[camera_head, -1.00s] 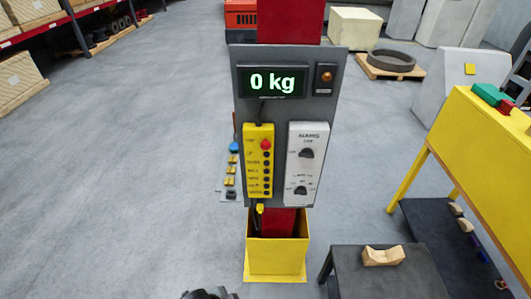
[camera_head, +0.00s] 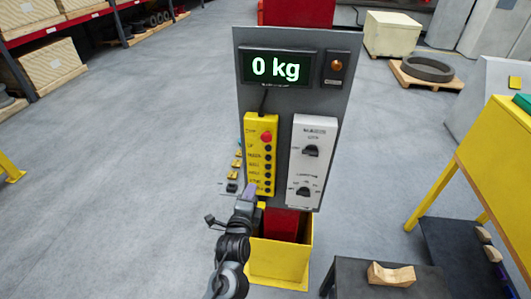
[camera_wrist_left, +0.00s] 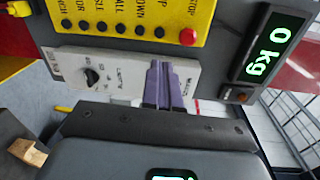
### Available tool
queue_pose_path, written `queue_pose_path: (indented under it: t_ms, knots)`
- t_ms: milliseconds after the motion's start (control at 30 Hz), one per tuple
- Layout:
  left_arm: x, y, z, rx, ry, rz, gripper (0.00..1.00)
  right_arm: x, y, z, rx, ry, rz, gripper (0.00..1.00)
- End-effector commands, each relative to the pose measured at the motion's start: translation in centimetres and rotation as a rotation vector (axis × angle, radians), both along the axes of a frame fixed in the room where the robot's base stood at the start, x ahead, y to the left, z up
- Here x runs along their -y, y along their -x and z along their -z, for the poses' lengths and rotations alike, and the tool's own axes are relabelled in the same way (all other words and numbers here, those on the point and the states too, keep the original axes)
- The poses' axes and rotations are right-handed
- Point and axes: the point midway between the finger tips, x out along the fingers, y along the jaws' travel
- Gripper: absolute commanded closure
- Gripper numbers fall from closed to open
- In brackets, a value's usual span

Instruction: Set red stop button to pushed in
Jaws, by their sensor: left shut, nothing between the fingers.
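The red stop button (camera_head: 266,137) sits at the top of the yellow pendant box (camera_head: 259,165) on the grey panel. It also shows in the left wrist view (camera_wrist_left: 188,37), at the end of the row of black buttons. The button stands out from the yellow face; I cannot tell its exact depth. My left gripper (camera_head: 250,190) is in front of the pendant's lower left part, below the red button. In the left wrist view its purple fingers (camera_wrist_left: 163,85) are together and empty, apart from the button. My right gripper is not in view.
The grey panel (camera_head: 290,40) carries a display reading 0 kg (camera_head: 276,68), an orange lamp (camera_head: 337,67) and a white knob box (camera_head: 311,165). A yellow stand (camera_head: 282,262) is below. A dark table (camera_head: 350,283) with a wooden block (camera_head: 391,273) stands at right.

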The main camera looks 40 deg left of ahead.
Motion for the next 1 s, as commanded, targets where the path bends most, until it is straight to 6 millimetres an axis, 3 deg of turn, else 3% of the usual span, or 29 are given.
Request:
queue_pose_path:
  t_ms: [100,333,767,1000]
  knots:
    - [0.0,-1.9,-1.5,0.06,0.028,-0.011,1.0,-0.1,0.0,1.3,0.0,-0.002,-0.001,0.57]
    - [0.2,-3.1,-4.1,0.124,0.041,-0.011,1.0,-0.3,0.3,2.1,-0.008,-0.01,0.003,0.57]
    - [0.2,-3.3,-4.5,0.129,0.041,-0.009,1.0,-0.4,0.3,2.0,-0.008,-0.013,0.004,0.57]
    - [-0.5,-4.7,-4.6,0.128,0.04,-0.01,1.0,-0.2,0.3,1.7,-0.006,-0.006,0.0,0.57]
